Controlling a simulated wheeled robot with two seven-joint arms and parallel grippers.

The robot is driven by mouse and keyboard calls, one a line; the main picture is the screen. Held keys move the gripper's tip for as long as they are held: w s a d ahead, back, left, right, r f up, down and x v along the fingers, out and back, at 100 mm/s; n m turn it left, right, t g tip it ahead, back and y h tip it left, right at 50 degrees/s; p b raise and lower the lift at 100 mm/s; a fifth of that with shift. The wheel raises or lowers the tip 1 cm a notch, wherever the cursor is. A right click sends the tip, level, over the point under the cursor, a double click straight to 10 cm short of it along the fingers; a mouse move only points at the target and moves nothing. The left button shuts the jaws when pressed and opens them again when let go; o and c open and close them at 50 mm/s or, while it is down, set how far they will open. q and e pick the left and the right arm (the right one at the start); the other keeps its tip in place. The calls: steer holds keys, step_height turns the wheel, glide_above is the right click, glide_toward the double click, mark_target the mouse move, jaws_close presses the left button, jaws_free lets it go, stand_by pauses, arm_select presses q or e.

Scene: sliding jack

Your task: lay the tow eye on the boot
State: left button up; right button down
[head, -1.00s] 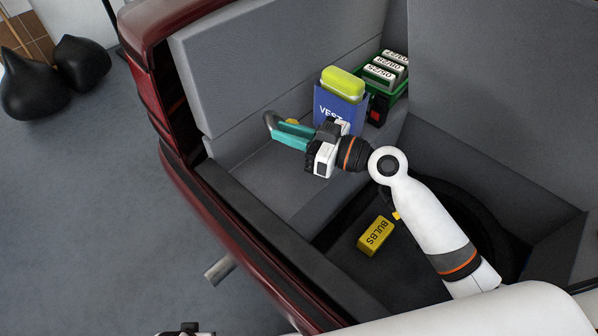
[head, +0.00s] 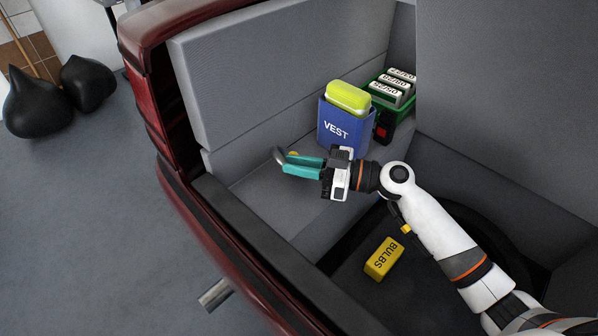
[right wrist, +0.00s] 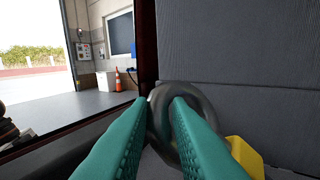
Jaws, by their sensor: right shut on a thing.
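The tow eye (head: 278,155), a dark grey metal ring, sits at the teal fingertips of my right gripper (head: 288,165). The gripper is shut on it above the light grey boot floor (head: 262,188), left of the blue vest box. In the right wrist view, the tow eye (right wrist: 158,112) shows between and around the two teal fingertips (right wrist: 170,118), with the grey boot wall behind. Its lower part is partly hidden by the fingers. Whether it touches the floor, I cannot tell. My left gripper is out of view.
The blue VEST box (head: 338,130) and a green crate (head: 395,112) of white-labelled boxes stand at the back. A yellow object (right wrist: 246,157) lies just beyond the fingers. A yellow BULBS box (head: 384,258) lies in the dark well. The boot sill (head: 265,240) is at left.

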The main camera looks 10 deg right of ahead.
steer(key=shift+f, duration=0.8)
steer(key=c, duration=1.3)
jaws_free()
steer(key=shift+c, duration=0.2)
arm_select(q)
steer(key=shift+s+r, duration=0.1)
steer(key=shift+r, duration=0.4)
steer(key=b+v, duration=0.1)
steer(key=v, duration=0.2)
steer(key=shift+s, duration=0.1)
arm_select(e)
steer(key=v, duration=1.2)
